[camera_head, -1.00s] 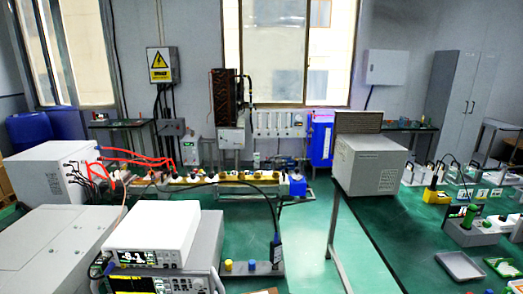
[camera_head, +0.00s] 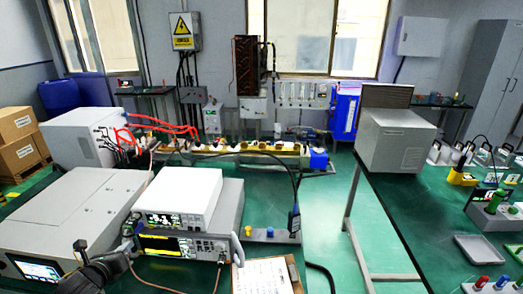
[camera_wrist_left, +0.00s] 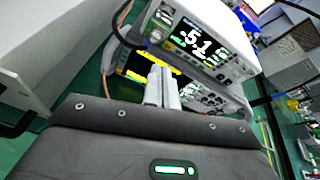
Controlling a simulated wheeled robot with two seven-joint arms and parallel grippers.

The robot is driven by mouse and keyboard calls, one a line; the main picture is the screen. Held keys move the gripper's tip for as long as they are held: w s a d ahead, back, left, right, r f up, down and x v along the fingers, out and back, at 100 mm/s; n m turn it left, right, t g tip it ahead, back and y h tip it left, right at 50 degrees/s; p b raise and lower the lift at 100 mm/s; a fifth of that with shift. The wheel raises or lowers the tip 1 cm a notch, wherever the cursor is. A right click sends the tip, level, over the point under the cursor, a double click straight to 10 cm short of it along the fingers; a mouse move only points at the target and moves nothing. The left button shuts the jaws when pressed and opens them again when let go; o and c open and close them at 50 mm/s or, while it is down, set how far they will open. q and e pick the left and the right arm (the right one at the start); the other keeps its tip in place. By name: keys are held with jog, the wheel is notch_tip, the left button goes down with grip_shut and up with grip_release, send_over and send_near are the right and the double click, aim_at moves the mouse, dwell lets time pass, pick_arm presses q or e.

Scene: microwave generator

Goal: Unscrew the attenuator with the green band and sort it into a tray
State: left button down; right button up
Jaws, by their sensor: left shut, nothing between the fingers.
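My left gripper (camera_head: 84,252) is at the lower left in the head view, in front of the stacked instruments. In the left wrist view its fingers (camera_wrist_left: 161,84) are together and empty, with the instrument screens behind them. My right gripper is in neither view. I cannot make out an attenuator with a green band. A small grey stand (camera_head: 268,237) with a yellow cap and a blue cap sits right of the instruments.
A white instrument (camera_head: 180,197) sits on a grey one (camera_head: 185,247); it reads about 5.1 in the wrist view (camera_wrist_left: 205,38). A large grey box (camera_head: 70,222) is at left, a clipboard (camera_head: 263,277) at the front. A fixture with coloured knobs (camera_head: 492,288) stands front right.

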aim_at(131, 225)
pick_arm(q)
jog(key=w+r+m, duration=0.1)
jog(key=w, duration=0.1)
jog(key=w+a+r+m, duration=0.1)
jog(key=w, duration=0.1)
jog(key=w+r+m+t+b, duration=0.1)
jog(key=w+r, duration=0.1)
jog(key=w, duration=0.1)
jog(key=shift+a+m+h, duration=0.25)
jog(key=shift+m+h, duration=0.05)
jog(key=shift+m, duration=0.1)
jog(key=shift+w+r+b, duration=0.1)
jog(key=shift+w+b, duration=0.35)
jog(key=shift+w, duration=0.4)
jog(key=shift+a, duration=0.1)
jog(key=shift+f+b, duration=0.35)
jog(key=shift+b, duration=0.1)
jog(key=shift+a, duration=0.1)
